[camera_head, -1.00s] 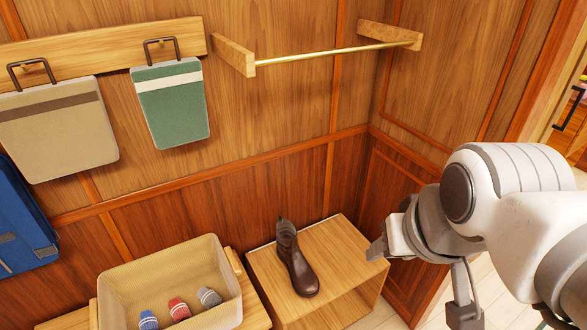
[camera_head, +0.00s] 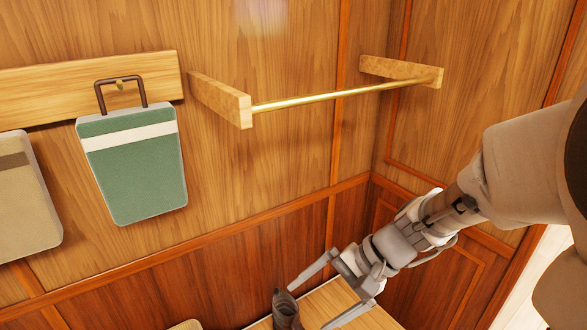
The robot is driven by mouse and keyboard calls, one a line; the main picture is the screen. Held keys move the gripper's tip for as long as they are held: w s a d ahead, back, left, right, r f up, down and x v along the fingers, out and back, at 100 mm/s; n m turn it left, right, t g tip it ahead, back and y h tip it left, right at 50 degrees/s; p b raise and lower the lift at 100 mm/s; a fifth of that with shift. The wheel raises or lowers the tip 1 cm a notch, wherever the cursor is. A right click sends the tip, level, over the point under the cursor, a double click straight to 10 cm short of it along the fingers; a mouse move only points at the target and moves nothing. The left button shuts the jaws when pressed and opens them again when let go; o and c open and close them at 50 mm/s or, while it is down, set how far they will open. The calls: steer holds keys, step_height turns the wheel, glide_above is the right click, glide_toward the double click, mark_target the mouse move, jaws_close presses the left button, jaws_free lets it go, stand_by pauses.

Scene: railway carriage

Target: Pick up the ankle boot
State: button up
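The dark brown ankle boot (camera_head: 286,309) stands upright on the wooden cubby top (camera_head: 325,300) at the bottom of the head view. Only its upper shaft shows; the rest is cut off by the frame edge. My gripper (camera_head: 317,303) reaches in from the right, pointing down and left. Its two fingers are spread wide and nothing is between them that I can see. One finger's tip is close to the boot's top, seemingly just behind or beside it; I cannot tell whether they touch.
A brass rail (camera_head: 345,96) on wooden brackets juts from the wall above my arm. A green hanging bag (camera_head: 133,168) and a beige bag (camera_head: 25,195) hang at left. The wood-panelled wall stands close behind the boot. A sliver of the basket (camera_head: 186,325) shows at bottom.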

steer(key=w+a+f+m+t+y+b, duration=0.1)
steer(key=w+f+m+y+b, duration=0.25)
steer(key=w+f+m, duration=0.5)
steer(key=w+d+f+m+t+b, duration=0.2)
steer(key=w+f+m+t, duration=0.15)
steer(key=f, duration=0.65)
steer(key=w+d+f+m+t+b, duration=0.2)
steer(key=f+m+t, duration=0.25)
steer(key=f, duration=0.55)
steer(key=m+t+h+b, duration=0.1)
steer(key=m+h+b, duration=0.25)
steer(key=m, duration=0.25)
glide_toward(298, 326)
steer(key=shift+y, duration=0.4)
steer(key=x, duration=0.4)
steer(key=f+x, duration=0.1)
steer(key=x, duration=0.1)
steer(key=shift+d+f, duration=0.1)
steer(key=shift+d, duration=0.25)
steer(key=shift+r+b+x, duration=0.15)
steer(key=shift+b+x, duration=0.45)
steer(key=shift+x, duration=0.85)
steer(key=shift+r+b+x, duration=0.15)
steer(key=shift+b+x, duration=0.4)
steer(key=shift+x, duration=0.9)
steer(key=shift+w+a, duration=0.1)
steer(key=shift+a, duration=0.05)
steer(key=shift+c, duration=0.3)
jaws_close()
